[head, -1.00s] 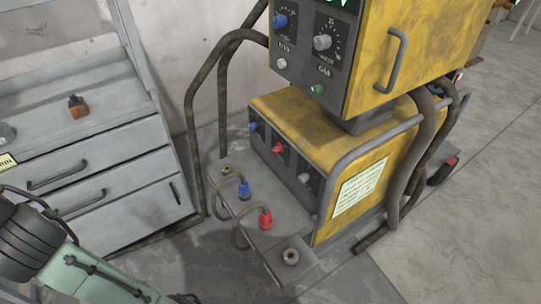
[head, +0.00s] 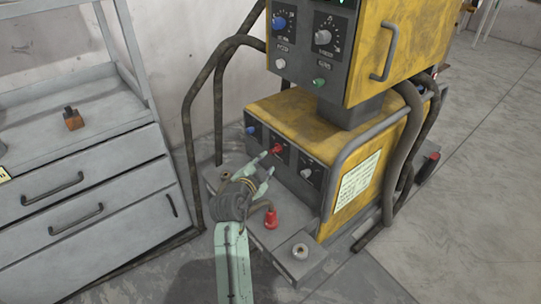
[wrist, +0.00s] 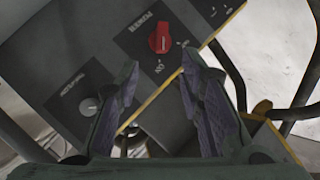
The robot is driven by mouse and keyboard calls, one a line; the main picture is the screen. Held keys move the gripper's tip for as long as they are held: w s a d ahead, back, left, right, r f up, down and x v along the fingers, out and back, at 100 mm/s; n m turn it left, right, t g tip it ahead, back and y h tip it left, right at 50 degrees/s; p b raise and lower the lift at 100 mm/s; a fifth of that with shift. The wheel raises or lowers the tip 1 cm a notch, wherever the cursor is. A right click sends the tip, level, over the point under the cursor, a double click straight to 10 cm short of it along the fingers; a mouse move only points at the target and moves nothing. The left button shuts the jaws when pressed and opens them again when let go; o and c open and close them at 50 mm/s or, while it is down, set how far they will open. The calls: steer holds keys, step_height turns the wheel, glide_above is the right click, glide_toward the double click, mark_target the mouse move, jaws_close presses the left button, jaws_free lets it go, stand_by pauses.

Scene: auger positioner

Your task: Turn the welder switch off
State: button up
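The welder (head: 330,125) is a worn yellow and grey machine. Its red switch (head: 277,149) sits in the middle of the lower front panel, between a blue knob (head: 251,130) and a grey knob (head: 306,173). My gripper (head: 266,163) is open in front of the panel, with its fingertips close to the red switch. In the wrist view the red switch (wrist: 160,43) is upright, just beyond the gap between my open fingers (wrist: 160,65). No contact is visible there. The labels around the switch are too small to read surely.
A red cable plug (head: 271,218) stands on the welder's front ledge (head: 262,238). Hoses and bent tubes (head: 193,130) flank the machine. A grey drawer cabinet (head: 90,190) stands at left with a small orange-brown bottle (head: 73,119) on top. Open floor (head: 460,220) lies at right.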

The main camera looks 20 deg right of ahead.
mark_target(274, 150)
steer(key=p+x, duration=0.2)
steer(key=x, duration=0.8)
steer(key=shift+w+f, duration=0.1)
steer(key=shift+w, duration=0.15)
jaws_close()
